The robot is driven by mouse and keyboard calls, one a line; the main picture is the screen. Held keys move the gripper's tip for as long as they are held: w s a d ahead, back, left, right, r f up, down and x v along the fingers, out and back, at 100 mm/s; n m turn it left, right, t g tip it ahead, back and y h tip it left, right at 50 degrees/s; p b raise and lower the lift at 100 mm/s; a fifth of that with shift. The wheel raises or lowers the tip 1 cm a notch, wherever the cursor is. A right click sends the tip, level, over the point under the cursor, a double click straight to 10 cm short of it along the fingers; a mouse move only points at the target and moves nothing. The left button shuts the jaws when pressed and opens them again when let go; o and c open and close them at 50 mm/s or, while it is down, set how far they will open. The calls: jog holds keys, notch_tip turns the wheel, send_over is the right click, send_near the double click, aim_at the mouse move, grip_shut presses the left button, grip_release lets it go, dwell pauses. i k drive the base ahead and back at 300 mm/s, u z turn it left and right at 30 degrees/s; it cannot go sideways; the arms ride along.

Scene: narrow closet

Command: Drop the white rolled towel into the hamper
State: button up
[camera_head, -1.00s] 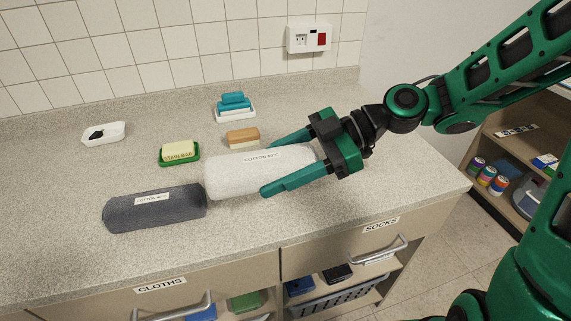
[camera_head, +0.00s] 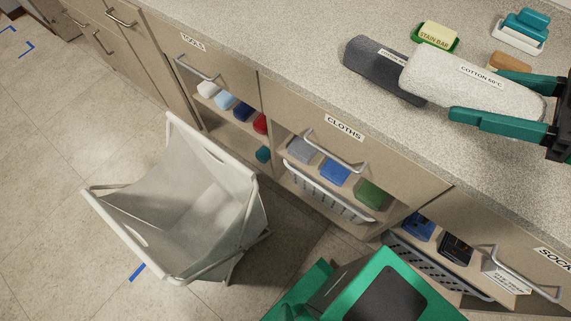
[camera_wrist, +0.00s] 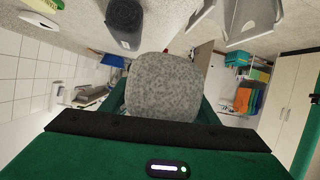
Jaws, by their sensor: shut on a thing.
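The white rolled towel (camera_head: 470,83), labelled "COTTON", is at the upper right of the head view, over the counter. My gripper (camera_head: 480,97) is shut on it, with one green finger along each side. Its near end fills the middle of the wrist view (camera_wrist: 165,85). I cannot tell whether it touches the counter. The hamper (camera_head: 190,200) is a pale cloth bag on a white frame. It stands open and upright on the floor at the lower left of the head view, away from my gripper. No contents show inside.
A dark grey rolled towel (camera_head: 378,68) lies beside the white towel's left end. A stain bar on a green dish (camera_head: 436,36), a brown-topped block (camera_head: 508,63) and teal bars on a white dish (camera_head: 520,35) stand behind. Open drawers (camera_head: 335,175) line the counter front; floor surrounds the hamper.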

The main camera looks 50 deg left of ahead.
aim_at(219, 227)
jog(key=i, duration=0.05)
jog(key=u, duration=2.75)
